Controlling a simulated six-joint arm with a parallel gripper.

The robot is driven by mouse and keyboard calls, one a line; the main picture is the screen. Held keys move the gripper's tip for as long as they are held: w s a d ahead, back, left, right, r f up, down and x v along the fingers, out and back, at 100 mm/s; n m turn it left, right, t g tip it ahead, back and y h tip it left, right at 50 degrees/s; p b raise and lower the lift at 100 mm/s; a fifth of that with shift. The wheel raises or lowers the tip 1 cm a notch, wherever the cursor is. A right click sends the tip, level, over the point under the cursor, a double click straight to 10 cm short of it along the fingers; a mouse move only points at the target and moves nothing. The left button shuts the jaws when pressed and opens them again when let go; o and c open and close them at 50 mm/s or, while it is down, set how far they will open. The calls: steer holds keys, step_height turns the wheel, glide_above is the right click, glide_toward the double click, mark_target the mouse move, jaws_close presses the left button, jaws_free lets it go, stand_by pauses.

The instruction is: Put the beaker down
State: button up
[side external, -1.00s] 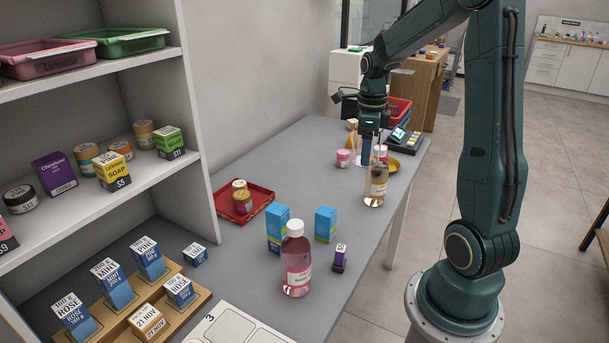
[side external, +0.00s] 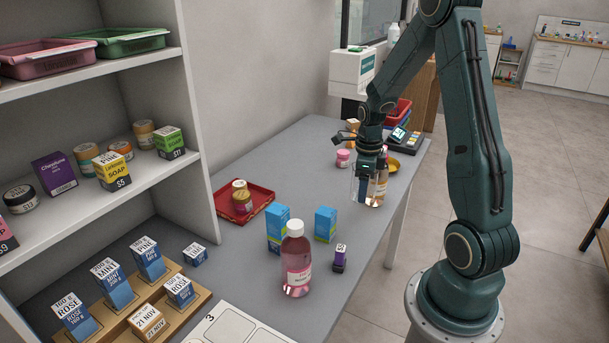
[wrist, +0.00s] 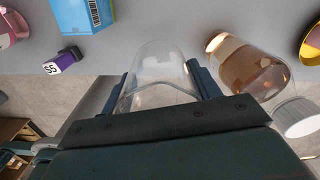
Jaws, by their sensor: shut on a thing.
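The beaker is clear, empty-looking glass. In the wrist view the beaker (wrist: 160,66) is between the two fingers of my gripper (wrist: 162,82), which is shut on it. In the side view the beaker (side external: 354,188) shows faintly beside the dark finger of my gripper (side external: 363,188), low over the far part of the grey counter. I cannot tell whether its base touches the counter. An amber bottle (side external: 379,190) stands close on its right, partly behind my gripper; the bottle also shows in the wrist view (wrist: 240,65).
A pink jar (side external: 343,158) and a yellow dish (side external: 391,165) are nearby. Bare counter (side external: 312,165) lies left of my gripper.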

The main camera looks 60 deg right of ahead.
steer(key=shift+f, duration=2.6)
steer(key=shift+f, duration=0.1)
steer(key=shift+f, duration=1.75)
steer(key=shift+f, duration=0.1)
steer(key=o, duration=1)
steer(key=shift+r, duration=6.1)
